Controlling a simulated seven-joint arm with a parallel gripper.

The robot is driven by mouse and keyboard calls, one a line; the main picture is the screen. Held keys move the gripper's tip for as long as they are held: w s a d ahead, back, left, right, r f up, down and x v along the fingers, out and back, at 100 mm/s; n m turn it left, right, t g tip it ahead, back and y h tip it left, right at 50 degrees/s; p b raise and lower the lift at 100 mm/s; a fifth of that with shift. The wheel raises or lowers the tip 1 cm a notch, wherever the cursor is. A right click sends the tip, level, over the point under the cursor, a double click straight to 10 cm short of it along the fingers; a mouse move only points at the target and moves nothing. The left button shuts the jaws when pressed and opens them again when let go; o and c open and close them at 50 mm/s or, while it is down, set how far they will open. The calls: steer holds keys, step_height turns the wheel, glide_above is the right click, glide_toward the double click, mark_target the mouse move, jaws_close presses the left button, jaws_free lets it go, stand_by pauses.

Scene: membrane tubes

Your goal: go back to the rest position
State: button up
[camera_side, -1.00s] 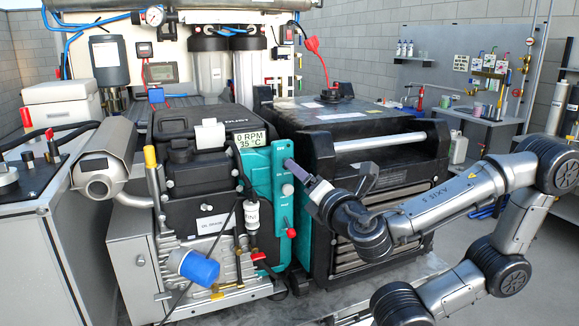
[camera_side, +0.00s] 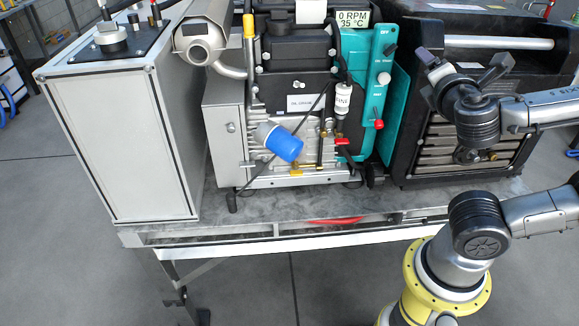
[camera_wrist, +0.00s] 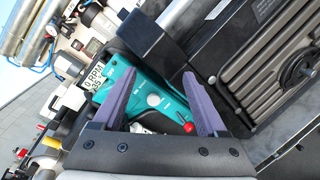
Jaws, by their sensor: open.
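My gripper (camera_side: 462,60) is open and empty. In the side view it hangs in front of the black case, to the right of the teal control panel (camera_side: 358,100) and apart from it. In the wrist view the two purple fingers of my gripper (camera_wrist: 158,78) stand wide apart with nothing between them. The teal panel (camera_wrist: 148,95) lies beyond them, with a round white knob (camera_wrist: 153,100) and a red-tipped lever (camera_wrist: 188,127).
The black case (camera_side: 412,130) with a slatted front stands close behind my gripper. A blue filter (camera_side: 284,146) and a red-handled valve (camera_side: 343,142) sit on the machine's front. A grey cabinet (camera_side: 130,140) stands at left.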

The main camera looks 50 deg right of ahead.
steer(key=s+a+f+m+g+y, duration=0.3)
steer(key=s+f+m+g+y, duration=0.35)
steer(key=f+m, duration=0.2)
steer(key=w+a+m+t+y, duration=0.1)
steer(key=a+m+y, duration=0.1)
steer(key=a, duration=0.2)
steer(key=w+a+m+t+y, duration=0.1)
steer(key=w+a+m+y, duration=0.1)
steer(key=a+y, duration=0.1)
steer(key=w+a+f+m+t+y, duration=0.1)
steer(key=a+m+y, duration=0.1)
steer(key=a, duration=0.3)
steer(key=shift+w+a, duration=0.25)
steer(key=shift+y, duration=0.25)
stand_by(0.9)
